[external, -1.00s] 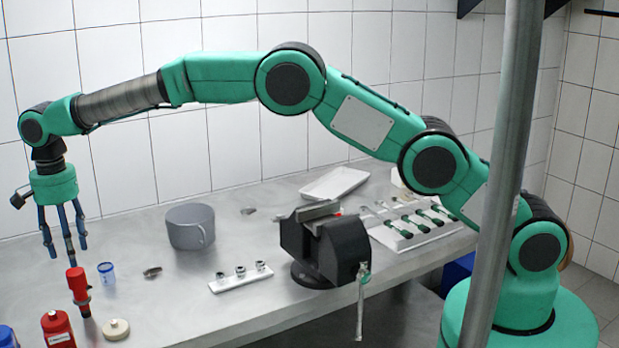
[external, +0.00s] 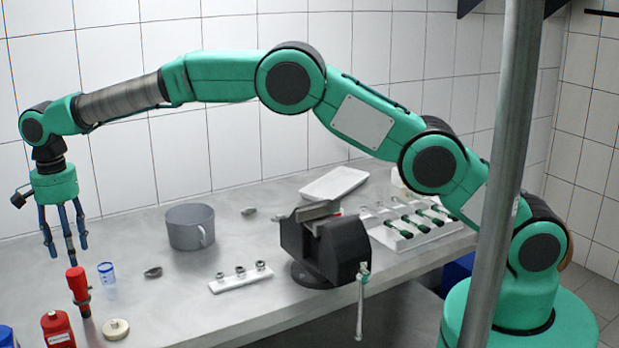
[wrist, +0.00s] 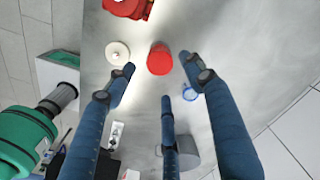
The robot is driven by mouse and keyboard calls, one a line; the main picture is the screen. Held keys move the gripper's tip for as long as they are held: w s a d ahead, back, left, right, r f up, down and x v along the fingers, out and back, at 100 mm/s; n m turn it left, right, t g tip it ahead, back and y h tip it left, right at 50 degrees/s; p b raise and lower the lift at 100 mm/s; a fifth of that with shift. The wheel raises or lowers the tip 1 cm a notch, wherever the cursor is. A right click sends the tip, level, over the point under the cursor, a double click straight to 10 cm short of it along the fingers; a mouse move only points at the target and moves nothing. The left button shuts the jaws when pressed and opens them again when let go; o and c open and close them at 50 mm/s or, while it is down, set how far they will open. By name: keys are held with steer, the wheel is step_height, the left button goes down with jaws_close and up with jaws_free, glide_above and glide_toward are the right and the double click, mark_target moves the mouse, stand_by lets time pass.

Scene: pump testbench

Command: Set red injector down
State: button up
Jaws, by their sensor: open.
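The red injector (external: 79,292) stands upright on the steel bench at the front left, with a red top and a darker lower part. In the wrist view the injector's round red top (wrist: 160,59) shows just beyond the fingertips. My gripper (external: 66,255) hangs pointing down above the injector, its blue fingers spread open and empty. In the wrist view the open fingers of my gripper (wrist: 167,85) surround an empty space with the injector past their tips. In the external view a small gap or slight overlap lies between the middle fingertip and the injector's top; I cannot tell which.
A red bottle (external: 58,330) and a cream round lid (external: 116,329) stand close to the injector. A small blue-rimmed cup (external: 106,273) is behind it. A grey pot (external: 190,227), a vise (external: 325,250) and a white fitting rack (external: 241,277) stand further right.

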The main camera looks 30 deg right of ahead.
steer(key=w+d+r+n, duration=0.1)
steer(key=w+d+r, duration=0.3)
steer(key=d+r, duration=0.5)
steer(key=w+d+r, duration=0.3)
steer(key=d+r, duration=0.4)
steer(key=d, duration=0.4)
steer(key=s+d+r+t, duration=0.1)
steer(key=d+r, duration=0.3)
steer(key=d, duration=0.4)
steer(key=s+d+r+n+y, duration=0.1)
steer(key=d+r, duration=0.2)
steer(key=d, duration=0.5)
steer(key=s+d+r+t, duration=0.1)
steer(key=d+r, duration=0.3)
steer(key=d, duration=0.4)
steer(key=s+d+r+n+t, duration=0.1)
steer(key=s+d, duration=0.6)
steer(key=d, duration=0.4)
steer(key=s+d+r+n+t, duration=0.1)
steer(key=s+d, duration=0.6)
steer(key=d, duration=0.5)
steer(key=s+d+f, duration=0.4)
steer(key=s+d, duration=0.2)
steer(key=s, duration=0.2)
steer(key=s+d+f+n+t+h, duration=0.1)
steer(key=s+d+f, duration=0.3)
steer(key=s, duration=0.5)
steer(key=shift+d+f+t, duration=0.15)
steer(key=shift+d+t, duration=0.15)
steer(key=shift+d, duration=0.65)
